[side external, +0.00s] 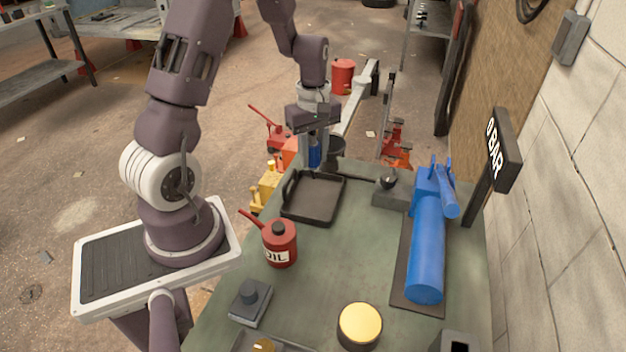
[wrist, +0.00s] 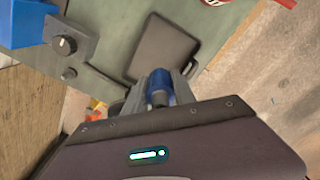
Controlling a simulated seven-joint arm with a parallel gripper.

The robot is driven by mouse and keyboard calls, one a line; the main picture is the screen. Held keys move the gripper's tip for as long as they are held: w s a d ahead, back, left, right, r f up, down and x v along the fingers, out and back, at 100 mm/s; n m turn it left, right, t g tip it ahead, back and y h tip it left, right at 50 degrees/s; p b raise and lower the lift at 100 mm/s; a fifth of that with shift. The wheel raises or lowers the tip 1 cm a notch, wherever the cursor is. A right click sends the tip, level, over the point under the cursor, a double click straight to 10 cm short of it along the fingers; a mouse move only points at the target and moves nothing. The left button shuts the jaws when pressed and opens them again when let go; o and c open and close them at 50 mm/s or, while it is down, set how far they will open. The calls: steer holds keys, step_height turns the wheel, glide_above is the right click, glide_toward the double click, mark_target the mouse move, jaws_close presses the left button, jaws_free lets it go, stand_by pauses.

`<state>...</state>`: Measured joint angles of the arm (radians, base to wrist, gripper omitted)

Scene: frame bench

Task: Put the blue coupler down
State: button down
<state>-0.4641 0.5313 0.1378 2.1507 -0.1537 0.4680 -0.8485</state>
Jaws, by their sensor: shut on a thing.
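My gripper (side external: 315,150) is at the far end of the bench, shut on the blue coupler (side external: 314,157). In the wrist view the coupler (wrist: 159,88) shows between the fingers, partly hidden by them. It is held beside the far edge of a black tray (side external: 313,197). The tray is empty and also shows in the wrist view (wrist: 163,50). I cannot tell how high the coupler is above the bench.
A red oil can (side external: 279,244) stands near the tray. A blue cylinder (side external: 427,250) lies on a dark board at the right, by a sign (side external: 503,150). A grey block with a black knob (side external: 391,191) sits right of the tray. A yellow-topped round tin (side external: 360,325) is in front.

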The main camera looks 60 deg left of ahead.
step_height(320, 180, down, 10)
steer(key=shift+f, duration=0.25)
steer(key=c, duration=1)
jaws_free()
steer(key=shift+f, duration=0.1)
steer(key=shift+c, duration=0.2)
